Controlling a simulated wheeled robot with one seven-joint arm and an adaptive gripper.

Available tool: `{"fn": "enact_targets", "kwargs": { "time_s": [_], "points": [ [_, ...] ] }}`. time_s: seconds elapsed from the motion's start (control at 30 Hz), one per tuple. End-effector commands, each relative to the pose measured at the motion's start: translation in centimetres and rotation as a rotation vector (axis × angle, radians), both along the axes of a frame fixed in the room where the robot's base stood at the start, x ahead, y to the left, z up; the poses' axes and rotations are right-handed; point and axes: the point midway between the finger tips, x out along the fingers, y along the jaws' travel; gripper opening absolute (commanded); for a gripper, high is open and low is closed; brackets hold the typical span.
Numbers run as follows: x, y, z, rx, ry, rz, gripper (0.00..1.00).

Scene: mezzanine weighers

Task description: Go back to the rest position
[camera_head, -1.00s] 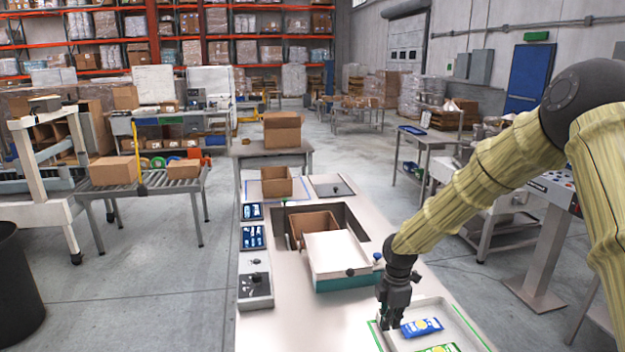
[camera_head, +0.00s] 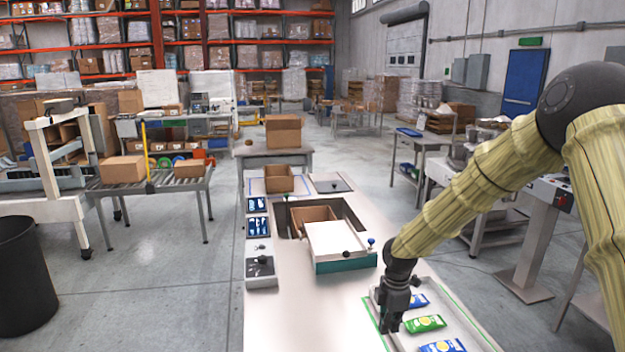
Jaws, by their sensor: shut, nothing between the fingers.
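My gripper (camera_head: 388,326) points down at the lower right of the head view. It is shut and empty, in front of the left part of a light tray (camera_head: 468,322). In the tray lie a green packet (camera_head: 425,323) and a blue packet (camera_head: 443,346), the latter at the bottom edge of the picture. Another blue packet (camera_head: 419,300) is partly hidden behind my gripper. I cannot tell how high my gripper is above the tray.
Another open carton (camera_head: 279,178) stands farther back.

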Motion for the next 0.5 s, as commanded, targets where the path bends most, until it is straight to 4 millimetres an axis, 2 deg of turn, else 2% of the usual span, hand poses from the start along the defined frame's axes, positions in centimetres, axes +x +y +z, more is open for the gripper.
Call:
{"fn": "enact_targets", "kwargs": {
  "time_s": [0.33,0.5],
  "points": [
    [-3.7,1.5,-6.5,0.052,0.028,-0.149,0.00],
    [-6.8,2.4,-11.0,0.084,0.050,-0.271,0.00]
  ]
}}
